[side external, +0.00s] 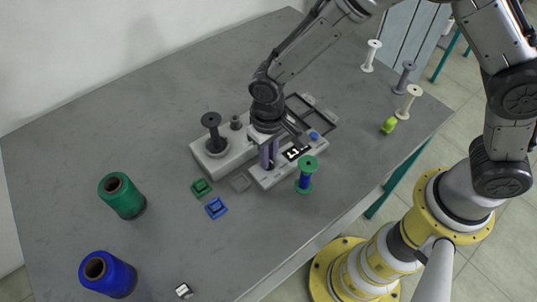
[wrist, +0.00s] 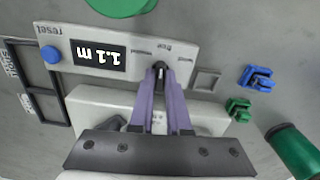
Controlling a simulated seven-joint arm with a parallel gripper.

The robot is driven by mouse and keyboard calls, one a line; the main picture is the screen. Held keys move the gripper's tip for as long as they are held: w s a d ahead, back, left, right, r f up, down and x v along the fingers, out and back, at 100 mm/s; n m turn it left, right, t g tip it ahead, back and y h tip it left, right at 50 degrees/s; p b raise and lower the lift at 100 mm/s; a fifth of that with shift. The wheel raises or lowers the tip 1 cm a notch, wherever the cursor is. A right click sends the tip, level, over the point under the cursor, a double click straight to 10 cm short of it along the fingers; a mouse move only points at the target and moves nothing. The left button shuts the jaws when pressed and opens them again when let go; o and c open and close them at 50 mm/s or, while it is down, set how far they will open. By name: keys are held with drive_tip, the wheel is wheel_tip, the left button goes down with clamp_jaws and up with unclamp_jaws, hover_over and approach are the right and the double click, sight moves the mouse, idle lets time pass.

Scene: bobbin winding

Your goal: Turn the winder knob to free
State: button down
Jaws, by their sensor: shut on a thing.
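The winder (side external: 205,163) is a pale block with a low front panel (side external: 262,180) on the grey table. In the wrist view its panel (wrist: 190,42) carries a display (wrist: 98,54) reading 1.1 m upside down, a blue reset button (wrist: 50,55) and small labels. The dark winder knob (wrist: 158,66) sits by these labels, one of which seems to read "free". My gripper (wrist: 160,78) has purple fingers shut on the knob from above, also seen in the side view (side external: 268,165). The fingers partly hide the knob, and I cannot tell its exact setting.
A blue spool with green flanges (side external: 306,176) stands close by the panel. A black bobbin (side external: 213,132) stands on the winder. A dark tray (side external: 322,124) lies behind. Green (side external: 201,187) and blue (side external: 216,208) clips lie in front. Green (side external: 121,197) and blue (side external: 108,276) cones stand left.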

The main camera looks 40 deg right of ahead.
drive_tip(key=shift+m, duration=0.4)
drive_tip(key=c, duration=0.9)
unclamp_jaws()
drive_tip(key=shift+r, duration=0.1)
wheel_tip(320, 180, up, 14)
drive_tip(key=shift+f, duration=0.1)
